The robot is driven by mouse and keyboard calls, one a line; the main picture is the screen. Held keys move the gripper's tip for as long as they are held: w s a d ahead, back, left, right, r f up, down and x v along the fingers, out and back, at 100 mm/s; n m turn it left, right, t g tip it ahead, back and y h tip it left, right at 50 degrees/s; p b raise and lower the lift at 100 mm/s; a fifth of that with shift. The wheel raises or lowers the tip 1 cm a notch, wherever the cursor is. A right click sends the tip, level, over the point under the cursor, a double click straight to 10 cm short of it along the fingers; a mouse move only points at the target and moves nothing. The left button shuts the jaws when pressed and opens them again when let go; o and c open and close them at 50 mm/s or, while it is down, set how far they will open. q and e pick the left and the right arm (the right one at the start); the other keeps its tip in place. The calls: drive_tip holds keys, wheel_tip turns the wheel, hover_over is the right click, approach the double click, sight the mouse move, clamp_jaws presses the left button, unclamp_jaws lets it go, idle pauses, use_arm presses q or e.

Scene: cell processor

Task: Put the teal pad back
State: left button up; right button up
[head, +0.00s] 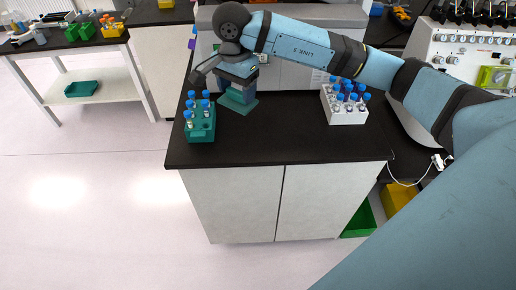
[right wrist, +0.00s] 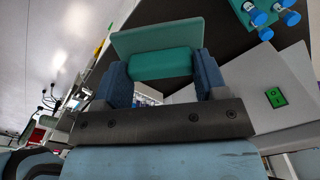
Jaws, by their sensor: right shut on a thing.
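The teal pad (head: 238,104) is a flat plate with a block-shaped grip. It is over the black worktop near its left side, just right of the teal tube rack (head: 201,126). My right gripper (head: 238,82) is above it, shut on its block. In the right wrist view the teal pad (right wrist: 163,65) sits between the two fingers of my right gripper (right wrist: 160,78), with its plate beyond them. I cannot tell whether the pad touches the worktop. My left gripper is not in view.
The teal rack holds several blue-capped tubes. A white rack (head: 348,115) with blue-capped tubes stands to the right. A grey machine (head: 300,72) stands behind, partly hidden by my right arm. The black worktop (head: 275,135) is clear between the racks and along the front.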

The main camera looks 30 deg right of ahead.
drive_tip(key=w+d+f+m+b, duration=0.2)
drive_tip(key=d+f+m+b, duration=0.15)
drive_tip(key=m, duration=1.05)
drive_tip(key=w+d+f+m+b, duration=0.15)
drive_tip(key=d+m+b, duration=0.35)
drive_tip(key=m, duration=1)
wheel_tip(320, 180, down, 15)
drive_tip(key=shift+d+p, duration=0.15)
drive_tip(key=shift+p, duration=0.25)
drive_tip(key=shift+f, duration=2.1)
drive_tip(key=shift+f, duration=0.1)
drive_tip(key=o, duration=1.1)
drive_tip(key=shift+c, duration=0.2)
